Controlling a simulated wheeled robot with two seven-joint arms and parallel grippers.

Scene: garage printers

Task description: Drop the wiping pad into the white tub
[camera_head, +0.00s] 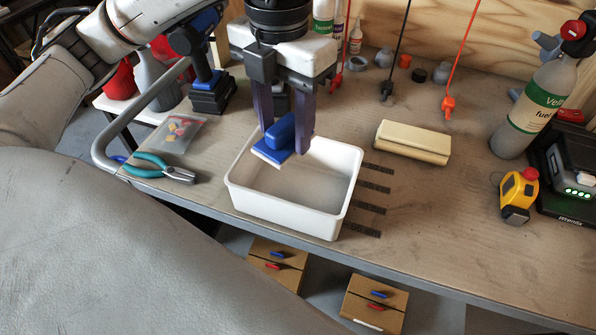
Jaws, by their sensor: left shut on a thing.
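The white tub (285,214) is an open rectangular container on the workbench, near its front edge. My left gripper (286,145) points down over the back left part of the tub. It is shut on the wiping pad (272,143), which has a blue back and handle and a pale underside. The pad is tilted and appears to hang above the tub's opening. The visible tub floor looks empty; the part behind the pad is hidden. My right gripper does not show.
A cream block (413,142) lies right of the tub. Teal-handled pliers (163,170) and a clear bag (176,133) lie to its left. A cordless drill (205,70) stands behind left. A yellow tape measure (518,195) and a fuel bottle (533,108) stand right. Bench right of the tub is mostly clear.

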